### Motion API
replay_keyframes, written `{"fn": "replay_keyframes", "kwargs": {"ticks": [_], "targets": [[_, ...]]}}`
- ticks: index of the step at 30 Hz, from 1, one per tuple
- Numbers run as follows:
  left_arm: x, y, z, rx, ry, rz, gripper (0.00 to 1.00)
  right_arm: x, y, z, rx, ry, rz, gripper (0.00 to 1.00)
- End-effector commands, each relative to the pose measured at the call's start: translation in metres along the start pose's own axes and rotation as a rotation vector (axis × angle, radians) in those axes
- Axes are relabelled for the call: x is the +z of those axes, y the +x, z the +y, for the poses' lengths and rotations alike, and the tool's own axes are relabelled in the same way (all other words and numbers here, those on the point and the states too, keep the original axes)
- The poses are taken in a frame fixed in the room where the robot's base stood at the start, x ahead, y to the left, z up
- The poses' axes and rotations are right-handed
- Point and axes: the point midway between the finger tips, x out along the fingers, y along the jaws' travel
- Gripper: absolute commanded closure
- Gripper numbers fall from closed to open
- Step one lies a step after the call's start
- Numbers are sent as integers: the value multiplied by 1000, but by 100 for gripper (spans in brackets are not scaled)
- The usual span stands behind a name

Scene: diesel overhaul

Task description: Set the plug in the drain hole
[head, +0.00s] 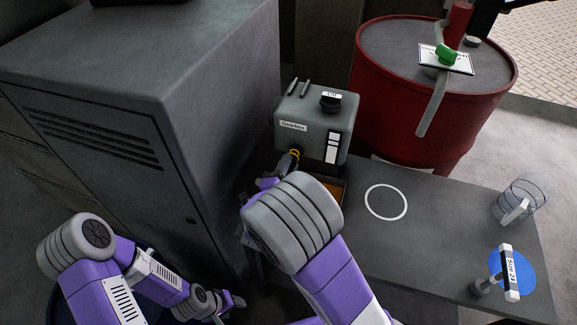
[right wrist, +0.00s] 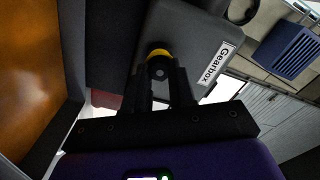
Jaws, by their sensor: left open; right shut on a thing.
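The grey gearbox (head: 312,112), labelled "Gearbox", stands on the bench beside the cabinet; its face also shows in the right wrist view (right wrist: 190,40). A yellow ring (head: 295,153) is on its lower side; it also shows in the right wrist view (right wrist: 158,52). My right gripper (right wrist: 162,75) is shut on the dark plug (right wrist: 158,68), which is in line with the ring and appears to meet it. I cannot tell how deep the plug sits; the hole is hidden. My left gripper (head: 232,303) is open and empty, low beside the cabinet.
An orange-brown pan (right wrist: 30,70) lies beside the gearbox, partly behind my right arm in the head view. A grey cabinet (head: 190,130) stands close on the left. A red drum (head: 400,110) is behind. The bench around the white circle (head: 386,202) is clear. A size 24 tool (head: 509,272) lies at right.

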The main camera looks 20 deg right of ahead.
Motion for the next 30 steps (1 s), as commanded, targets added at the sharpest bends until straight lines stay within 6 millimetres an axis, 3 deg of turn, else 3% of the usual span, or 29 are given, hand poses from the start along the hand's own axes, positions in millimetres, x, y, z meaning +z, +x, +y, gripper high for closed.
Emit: {"fn": "replay_keyframes", "kwargs": {"ticks": [30], "targets": [[0,5,-2,0,0,0,46,0,9,0,0,0,1,100]]}}
